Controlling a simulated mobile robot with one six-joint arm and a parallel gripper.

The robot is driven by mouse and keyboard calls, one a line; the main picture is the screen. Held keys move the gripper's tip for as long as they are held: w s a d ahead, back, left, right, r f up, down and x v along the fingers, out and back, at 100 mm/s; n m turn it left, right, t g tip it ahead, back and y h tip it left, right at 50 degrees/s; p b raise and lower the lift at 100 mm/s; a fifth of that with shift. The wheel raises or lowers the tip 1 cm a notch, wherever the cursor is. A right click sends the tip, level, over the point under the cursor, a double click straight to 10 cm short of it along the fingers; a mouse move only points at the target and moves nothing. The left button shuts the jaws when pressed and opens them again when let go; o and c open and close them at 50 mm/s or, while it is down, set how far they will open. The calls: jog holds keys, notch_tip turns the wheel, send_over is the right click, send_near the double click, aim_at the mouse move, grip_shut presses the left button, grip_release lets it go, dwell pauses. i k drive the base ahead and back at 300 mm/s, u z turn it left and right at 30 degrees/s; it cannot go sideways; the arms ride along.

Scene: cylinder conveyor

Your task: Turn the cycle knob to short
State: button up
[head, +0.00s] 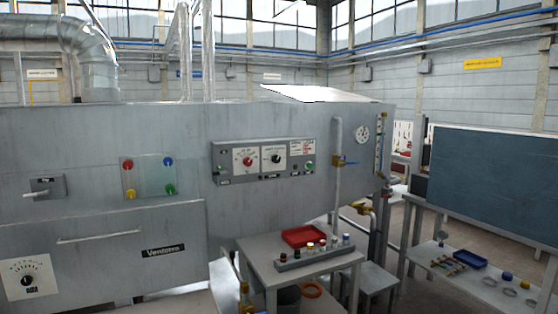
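A control panel (263,160) is fixed to the front of the large grey machine in the head view. It carries a red knob (248,161) and, to its right, a black knob (277,158), each on a white dial plate. Another black knob (28,281) with a marked scale sits on a white plate at the lower left of the machine. The labels are too small to read, so I cannot tell which is the cycle knob or where any pointer stands. My gripper is not in view.
A small table (262,267) with a red tray (304,236) and a rack of small bottles (314,254) stands below the panel. A blue board (495,183) stands farther right.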

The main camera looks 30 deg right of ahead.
aim_at(276, 159)
jog(key=z, duration=0.2)
jog(key=i, duration=1.3)
jog(key=u, duration=0.3)
